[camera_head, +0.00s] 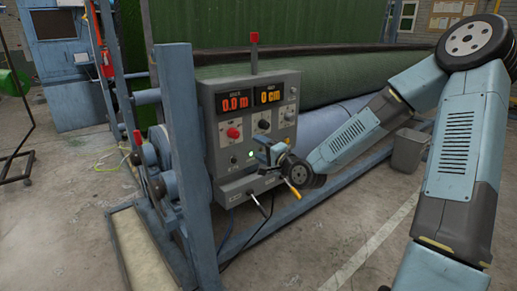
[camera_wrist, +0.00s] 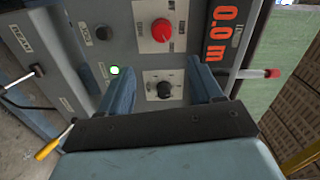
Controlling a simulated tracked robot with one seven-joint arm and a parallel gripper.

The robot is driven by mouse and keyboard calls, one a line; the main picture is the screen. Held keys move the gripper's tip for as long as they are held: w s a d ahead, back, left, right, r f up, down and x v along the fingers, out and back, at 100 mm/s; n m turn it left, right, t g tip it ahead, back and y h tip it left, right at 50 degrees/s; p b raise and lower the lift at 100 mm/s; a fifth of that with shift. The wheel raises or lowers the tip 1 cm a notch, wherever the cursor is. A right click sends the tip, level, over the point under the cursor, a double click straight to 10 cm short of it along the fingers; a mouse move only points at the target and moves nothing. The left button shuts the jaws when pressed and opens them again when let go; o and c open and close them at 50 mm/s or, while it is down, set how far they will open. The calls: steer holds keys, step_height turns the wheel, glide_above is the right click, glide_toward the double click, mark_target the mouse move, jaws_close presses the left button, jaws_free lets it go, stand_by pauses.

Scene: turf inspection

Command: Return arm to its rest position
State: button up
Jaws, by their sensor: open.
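My arm (camera_head: 345,140) reaches from the right side of the head view toward a grey control panel (camera_head: 240,175). My gripper (camera_head: 268,150) is in front of the panel's lower right part. In the wrist view my gripper (camera_wrist: 165,80) is open, with its two blue fingers apart. A black knob (camera_wrist: 163,89) shows between the fingers, and nothing is held. Whether the fingers touch the panel is unclear.
Levers (camera_head: 291,188) stick out below my gripper. A blue frame post (camera_head: 185,160) stands left of the panel. A grey bin (camera_head: 408,150) stands behind my arm. Floor at front right is clear.

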steer(key=s+d+f+n+g+h, duration=0.2)
steer(key=s+f+n+g+h, duration=0.15)
steer(key=n, duration=0.25)
steer(key=s+d+r+n+g+h, duration=0.2)
steer(key=s+d+r+g+h, duration=0.15)
steer(key=s+d+h, duration=0.2)
steer(key=s+d+r, duration=0.3)
steer(key=s+r, duration=0.1)
steer(key=s, duration=0.4)
steer(key=s+d+r+n+g, duration=0.1)
steer(key=s+d+r, duration=0.2)
steer(key=s, duration=0.6)
steer(key=s+d+r+g+h, duration=0.1)
steer(key=s+d+r, duration=0.2)
steer(key=s+r, duration=0.3)
steer(key=s, duration=0.2)
steer(key=shift+s+r+n, duration=0.15)
steer(key=shift+s+n, duration=0.2)
steer(key=shift+n, duration=0.05)
